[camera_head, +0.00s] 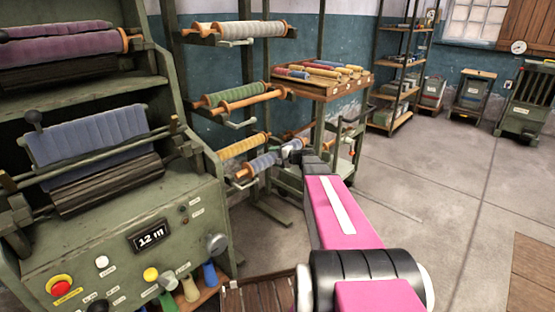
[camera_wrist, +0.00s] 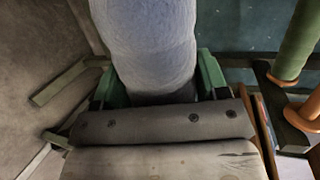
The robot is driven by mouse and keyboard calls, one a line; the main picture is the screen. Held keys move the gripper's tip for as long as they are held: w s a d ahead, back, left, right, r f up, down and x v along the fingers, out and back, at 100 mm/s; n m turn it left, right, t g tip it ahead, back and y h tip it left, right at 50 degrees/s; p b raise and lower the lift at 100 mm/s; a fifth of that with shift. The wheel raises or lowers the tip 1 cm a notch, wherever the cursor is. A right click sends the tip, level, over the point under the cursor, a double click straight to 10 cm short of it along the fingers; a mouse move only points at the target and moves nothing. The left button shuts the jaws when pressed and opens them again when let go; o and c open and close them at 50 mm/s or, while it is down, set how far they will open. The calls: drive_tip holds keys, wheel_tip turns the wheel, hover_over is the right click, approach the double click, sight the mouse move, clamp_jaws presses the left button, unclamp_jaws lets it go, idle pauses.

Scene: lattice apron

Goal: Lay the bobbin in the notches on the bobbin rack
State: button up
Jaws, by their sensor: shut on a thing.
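The bobbin (camera_head: 262,164) is wound with blue-grey thread and has an orange end. My gripper (camera_head: 291,152) is shut on it in the head view, at the low right of the bobbin rack (camera_head: 245,66). In the wrist view the bobbin (camera_wrist: 153,45) runs up the picture between the green fingers of my gripper (camera_wrist: 157,82). The rack is a dark green frame with several tiers of arms. A yellow bobbin (camera_head: 240,146) lies just above and behind the held one. I cannot tell whether the held bobbin touches the rack, and its notches are not clear.
Green bobbins (camera_head: 232,94) and a tan bobbin (camera_head: 235,29) lie on higher rack tiers. A green bobbin (camera_wrist: 300,42) and dark bracket (camera_wrist: 285,137) are close at right in the wrist view. A green machine (camera_head: 110,220) stands left. The floor (camera_head: 430,200) is open at right.

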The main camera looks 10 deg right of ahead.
drive_tip(key=w+a+f, duration=0.1)
drive_tip(key=w+a, duration=0.6)
drive_tip(key=w, duration=0.4)
drive_tip(key=shift+a, duration=0.15)
idle(0.6)
drive_tip(key=shift+s+f, duration=0.1)
drive_tip(key=shift+f, duration=1.9)
idle(1.6)
drive_tip(key=o, duration=1.3)
drive_tip(key=v, duration=1.1)
drive_tip(key=shift+f, duration=0.1)
